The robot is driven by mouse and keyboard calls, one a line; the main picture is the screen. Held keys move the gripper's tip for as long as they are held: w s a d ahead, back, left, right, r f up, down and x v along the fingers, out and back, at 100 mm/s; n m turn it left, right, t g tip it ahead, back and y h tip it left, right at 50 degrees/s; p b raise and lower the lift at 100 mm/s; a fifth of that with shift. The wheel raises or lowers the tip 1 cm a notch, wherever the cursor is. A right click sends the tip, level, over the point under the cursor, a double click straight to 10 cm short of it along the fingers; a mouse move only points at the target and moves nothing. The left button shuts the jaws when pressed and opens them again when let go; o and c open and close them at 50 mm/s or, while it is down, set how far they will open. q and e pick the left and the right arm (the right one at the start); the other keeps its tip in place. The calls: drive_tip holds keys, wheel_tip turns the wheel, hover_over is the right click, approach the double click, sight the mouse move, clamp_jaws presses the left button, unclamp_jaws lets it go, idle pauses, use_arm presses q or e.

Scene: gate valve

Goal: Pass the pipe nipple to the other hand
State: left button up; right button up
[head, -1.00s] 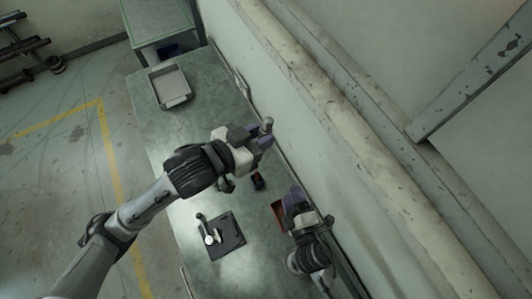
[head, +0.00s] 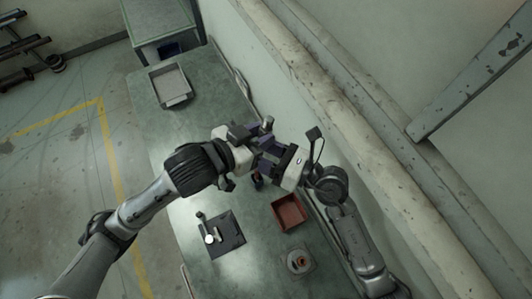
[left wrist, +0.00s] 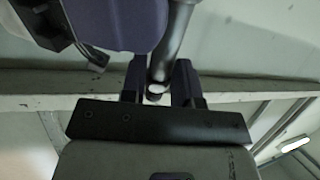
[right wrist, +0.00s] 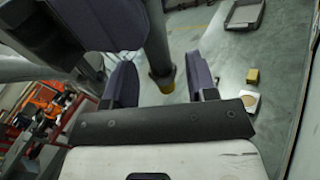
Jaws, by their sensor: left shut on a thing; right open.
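The pipe nipple is a grey metal tube, and its end (head: 267,123) sticks up beside my left gripper (head: 258,143) in the head view. My left gripper is shut on it above the bench; the nipple (left wrist: 160,70) lies between its fingers in the left wrist view. My right gripper (head: 272,160) is close beside the left one and open. In the right wrist view the nipple (right wrist: 157,50), with a yellowish end, stands in the gap between the right fingers (right wrist: 162,85), with space visible on both sides. The grippers hide its middle in the head view.
The green bench (head: 195,130) runs along a wall (head: 310,125) on the right. A red tray (head: 289,212), a dark plate (head: 228,240) with a metal part, and a small plate with a round piece (head: 299,262) stand nearer. A grey tray (head: 170,85) stands farther back.

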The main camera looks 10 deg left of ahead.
drive_tip(key=shift+x, duration=2.5)
drive_tip(key=shift+s, duration=0.1)
drive_tip(key=shift+c, duration=0.4)
drive_tip(key=c, duration=0.7)
use_arm(q)
drive_tip(key=o, duration=1)
use_arm(e)
clamp_jaws()
